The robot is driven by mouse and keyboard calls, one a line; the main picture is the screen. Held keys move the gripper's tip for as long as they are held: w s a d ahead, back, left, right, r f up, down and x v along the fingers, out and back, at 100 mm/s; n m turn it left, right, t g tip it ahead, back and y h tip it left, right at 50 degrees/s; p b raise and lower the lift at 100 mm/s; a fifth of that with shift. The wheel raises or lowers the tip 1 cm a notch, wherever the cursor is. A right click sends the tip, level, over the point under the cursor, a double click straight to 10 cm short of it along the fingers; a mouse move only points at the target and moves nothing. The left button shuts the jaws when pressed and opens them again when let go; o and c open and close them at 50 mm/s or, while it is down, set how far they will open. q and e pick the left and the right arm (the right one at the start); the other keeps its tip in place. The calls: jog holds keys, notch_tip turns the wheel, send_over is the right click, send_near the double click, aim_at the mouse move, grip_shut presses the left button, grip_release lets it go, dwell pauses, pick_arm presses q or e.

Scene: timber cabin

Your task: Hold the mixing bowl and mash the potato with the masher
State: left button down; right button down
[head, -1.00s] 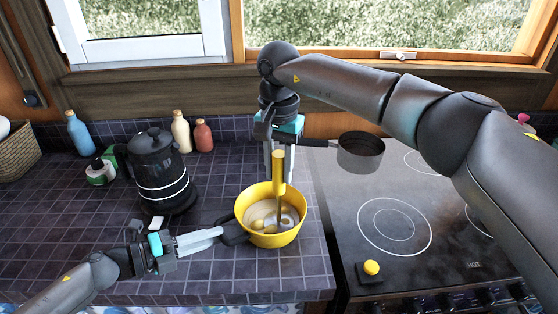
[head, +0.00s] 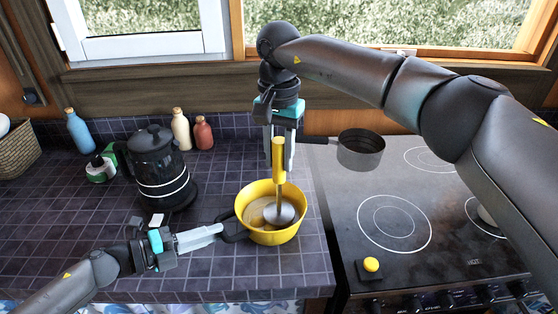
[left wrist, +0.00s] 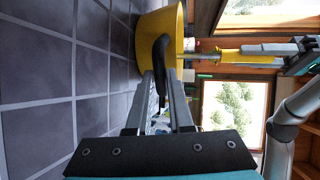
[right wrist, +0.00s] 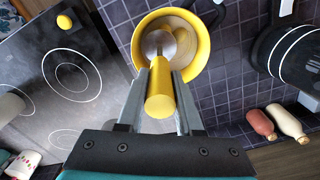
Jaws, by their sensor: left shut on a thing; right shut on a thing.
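The yellow mixing bowl (head: 270,237) stands on the tiled counter near its right end. My left gripper (head: 222,229) is shut on the bowl's dark handle (head: 234,232), which also shows between its fingers in the left wrist view (left wrist: 162,60). My right gripper (head: 278,165) is above the bowl, shut on the yellow handle of the masher (head: 279,160). The masher is upright, and its round metal head (head: 279,213) is inside the bowl. Pale potato (right wrist: 182,45) lies in the bowl, partly hidden by the masher head.
A stove (head: 430,255) with a dark saucepan (head: 360,150) is right of the bowl. A black kettle (head: 158,165) stands left of it, with several bottles (head: 181,128) along the back wall. The counter left of the bowl is mostly clear.

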aim_at(279, 173)
dwell(1.5)
jog(key=shift+f, duration=0.1)
jog(key=shift+f, duration=2.05)
jog(key=shift+r, duration=2.2)
jog(key=shift+f, duration=0.15)
jog(key=shift+r, duration=0.2)
